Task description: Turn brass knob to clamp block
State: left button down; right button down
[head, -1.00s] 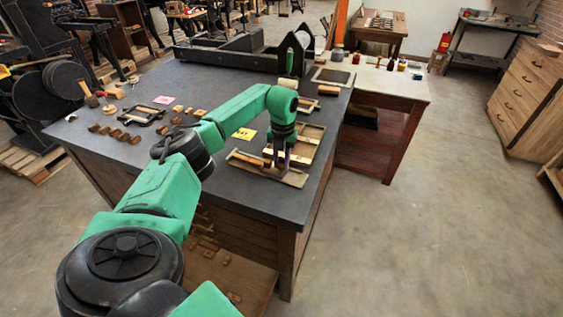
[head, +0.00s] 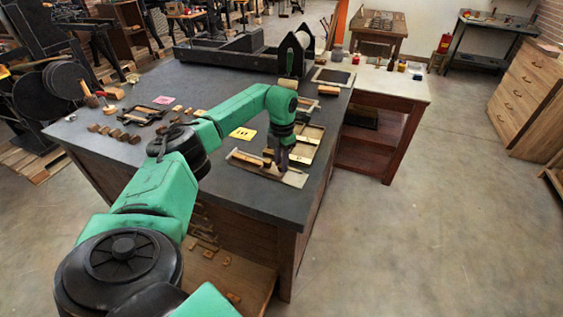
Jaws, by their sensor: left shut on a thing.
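A wooden block (head: 247,158) lies on the plate, just left of the gripper. A wooden-framed tray (head: 312,131) lies behind the gripper, partly covered by my arm. My right gripper is not in view.
The dark worktable (head: 225,175) holds a yellow card (head: 243,133), several small wooden blocks on the left and a black press (head: 225,52) at the back. A side table (head: 405,87) with small jars stands at the right. Open floor lies to the right.

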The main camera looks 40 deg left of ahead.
pick_arm(q)
jog(key=shift+r, duration=0.1)
jog(key=c, duration=0.7)
grip_release()
jog(key=shift+r, duration=0.35)
jog(key=r+b, duration=0.1)
jog(key=r, duration=0.6)
jog(key=r+b, duration=0.1)
jog(key=r, duration=0.6)
jog(key=shift+s+d, duration=0.1)
jog(key=shift+d, duration=0.1)
jog(key=shift+f, duration=0.1)
